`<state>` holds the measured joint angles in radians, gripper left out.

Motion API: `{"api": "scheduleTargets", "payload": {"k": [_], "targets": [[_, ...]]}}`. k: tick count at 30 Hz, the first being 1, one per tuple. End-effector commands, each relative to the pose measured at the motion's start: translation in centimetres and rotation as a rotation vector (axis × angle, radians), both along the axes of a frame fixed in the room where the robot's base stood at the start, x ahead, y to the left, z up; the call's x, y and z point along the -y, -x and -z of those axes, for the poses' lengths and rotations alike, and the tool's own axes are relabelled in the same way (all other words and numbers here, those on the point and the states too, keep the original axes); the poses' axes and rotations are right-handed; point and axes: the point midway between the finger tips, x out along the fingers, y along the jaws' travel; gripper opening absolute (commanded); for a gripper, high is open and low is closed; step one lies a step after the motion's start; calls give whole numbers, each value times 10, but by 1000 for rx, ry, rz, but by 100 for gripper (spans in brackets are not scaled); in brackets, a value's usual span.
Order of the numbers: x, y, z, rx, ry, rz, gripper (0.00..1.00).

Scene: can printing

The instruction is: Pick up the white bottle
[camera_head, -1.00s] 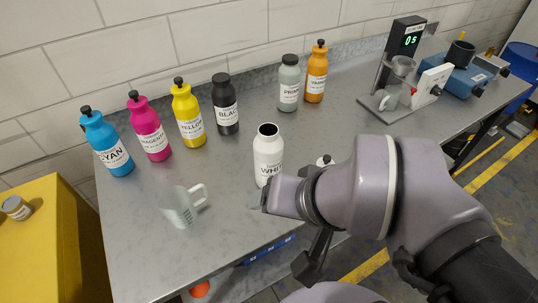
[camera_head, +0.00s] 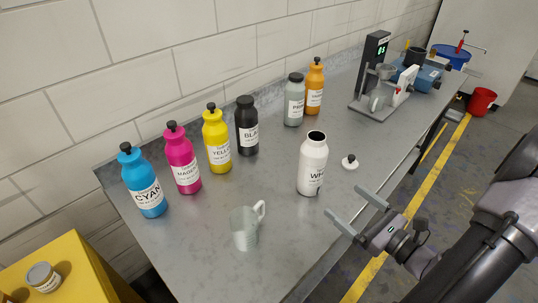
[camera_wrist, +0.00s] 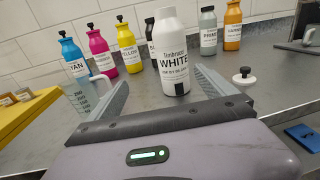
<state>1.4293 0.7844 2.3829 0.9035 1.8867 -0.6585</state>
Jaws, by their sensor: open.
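The white bottle (camera_head: 312,165) stands upright and uncapped on the grey bench, near its front edge. Its dark mouth shows in the head view, and it also shows in the wrist view (camera_wrist: 172,60) with its label facing me. My gripper (camera_head: 357,211) is open and empty, to the right of and in front of the bottle in the head view. In the wrist view the two fingers (camera_wrist: 160,92) point toward the bottle, which appears between them and beyond. The fingers look apart from the bottle.
The lid (camera_head: 350,162) lies right of the bottle. A clear measuring jug (camera_head: 245,228) stands to its left. Cyan (camera_head: 147,187), magenta (camera_head: 183,162), yellow (camera_head: 217,142), black (camera_head: 247,128), grey (camera_head: 294,100) and orange (camera_head: 314,90) bottles line the back. A dispensing stand (camera_head: 382,105) is farther right.

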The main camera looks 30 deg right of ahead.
Motion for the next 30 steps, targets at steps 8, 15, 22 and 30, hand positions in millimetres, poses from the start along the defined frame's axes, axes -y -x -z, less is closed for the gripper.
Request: {"api": "scheduleTargets", "payload": {"k": [8,15,22,30], "targets": [[7,-40,10,12,-30,64,95],[0,-97,9,12,-30,65,95],[-5,-128,8,14,-28,64,95],[-9,-166,5,12,-31,66,95]]}}
